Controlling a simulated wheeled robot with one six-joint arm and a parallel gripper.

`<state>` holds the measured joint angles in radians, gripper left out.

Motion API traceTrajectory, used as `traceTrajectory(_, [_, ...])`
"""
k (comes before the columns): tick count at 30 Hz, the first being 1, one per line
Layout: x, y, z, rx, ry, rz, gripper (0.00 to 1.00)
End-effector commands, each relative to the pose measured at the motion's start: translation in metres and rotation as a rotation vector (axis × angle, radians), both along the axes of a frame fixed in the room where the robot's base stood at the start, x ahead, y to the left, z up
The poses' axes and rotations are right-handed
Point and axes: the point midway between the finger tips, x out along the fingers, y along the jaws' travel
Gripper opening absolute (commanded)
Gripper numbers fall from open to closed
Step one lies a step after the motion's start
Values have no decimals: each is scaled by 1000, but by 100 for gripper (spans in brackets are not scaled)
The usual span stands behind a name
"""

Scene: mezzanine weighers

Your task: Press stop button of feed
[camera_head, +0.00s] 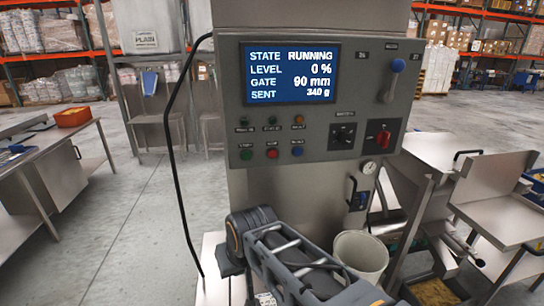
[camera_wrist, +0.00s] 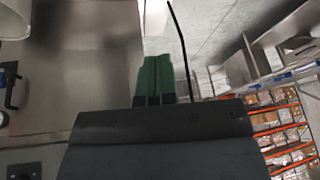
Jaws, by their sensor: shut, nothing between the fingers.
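The feed's grey control panel (camera_head: 330,95) stands upright, with a lit screen (camera_head: 292,73) reading STATE RUNNING, LEVEL 0 %, GATE 90 mm, SENT 340 g. Below the screen is a row with a green button (camera_head: 246,154), a red button (camera_head: 272,153) and a blue button (camera_head: 297,151); their small labels are too blurred to read surely. My gripper (camera_wrist: 155,62) shows in the wrist view as two green fingers, shut together with nothing between them. I cannot make out its fingertips in the head view, and the button row is not recognisable in the wrist view.
Right of the buttons are a black selector (camera_head: 343,136) and a red knob (camera_head: 383,137); a blue-topped lever (camera_head: 393,80) is above. A black cable (camera_head: 170,120) hangs left of the panel. A pale bucket (camera_head: 361,255) stands below. Open floor (camera_head: 125,215) lies left, beside a steel table (camera_head: 60,160).

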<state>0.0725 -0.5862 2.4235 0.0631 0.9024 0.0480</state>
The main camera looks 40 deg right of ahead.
Motion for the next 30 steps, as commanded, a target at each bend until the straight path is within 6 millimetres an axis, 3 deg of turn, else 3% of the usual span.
traceTrajectory(6, [64, -67, 43, 299, -143, -500, 0])
traceTrajectory(9, [84, -104, 65, 429, -220, -690, 0])
traceTrajectory(16, [104, -171, 100, 632, -355, -961, 0])
traceTrajectory(21, [107, -191, 111, 692, -398, -1032, 0])
traceTrajectory(30, [107, -193, 114, 700, -404, -1040, 0])
